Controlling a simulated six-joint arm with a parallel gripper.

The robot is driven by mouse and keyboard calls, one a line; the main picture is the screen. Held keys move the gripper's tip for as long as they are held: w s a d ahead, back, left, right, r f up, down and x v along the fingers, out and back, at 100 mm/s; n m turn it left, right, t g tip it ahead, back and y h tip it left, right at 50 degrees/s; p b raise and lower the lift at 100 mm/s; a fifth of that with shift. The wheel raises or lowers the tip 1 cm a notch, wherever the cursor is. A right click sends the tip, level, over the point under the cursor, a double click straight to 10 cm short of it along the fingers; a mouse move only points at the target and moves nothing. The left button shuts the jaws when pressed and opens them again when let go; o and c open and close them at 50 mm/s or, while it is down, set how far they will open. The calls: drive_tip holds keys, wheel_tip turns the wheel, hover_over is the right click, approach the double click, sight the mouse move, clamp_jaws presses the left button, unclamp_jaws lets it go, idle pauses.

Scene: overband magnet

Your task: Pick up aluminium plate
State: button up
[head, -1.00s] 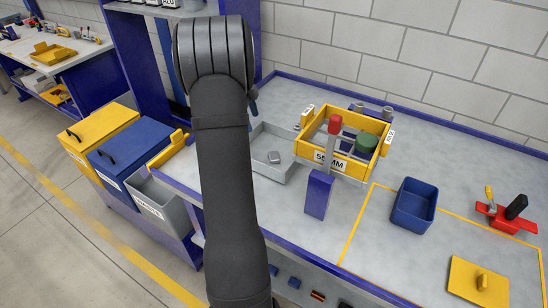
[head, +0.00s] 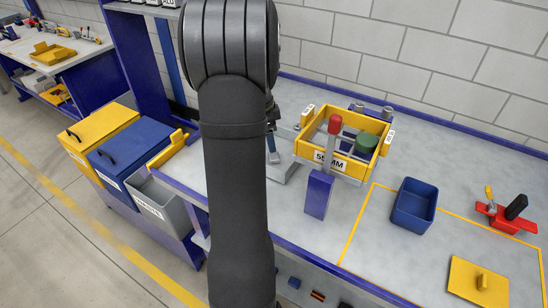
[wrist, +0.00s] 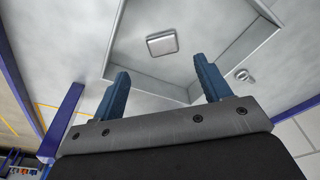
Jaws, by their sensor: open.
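The aluminium plate (wrist: 162,43) is a small grey rounded square piece. In the wrist view it lies flat inside a grey tray (wrist: 120,40), beyond my fingertips and between their lines. My gripper (wrist: 161,72) shows two blue fingers spread apart, with nothing between them and apart from the plate. In the head view my arm hides the plate and most of the tray; the tray's right part (head: 291,168) shows, with a blue finger beside my arm.
A yellow frame box (head: 372,131) marked 55MM, with a red-topped lever and a blue block (head: 319,194), stands close right of the tray. A blue bin (head: 414,206), yellow plate (head: 478,282) and red clamp (head: 505,217) are farther right. The bench between is clear.

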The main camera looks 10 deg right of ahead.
drive_tip(key=f, duration=0.2)
drive_tip(key=d+f, duration=0.1)
drive_tip(key=f, duration=0.4)
drive_tip(key=shift+w+d+f, duration=0.15)
drive_tip(key=shift+d+f, duration=0.1)
drive_tip(key=shift+f, duration=0.05)
drive_tip(key=c, duration=1.1)
drive_tip(key=shift+r, duration=0.1)
wheel_tip(320, 180, up, 10)
drive_tip(key=shift+a+f, duration=0.1)
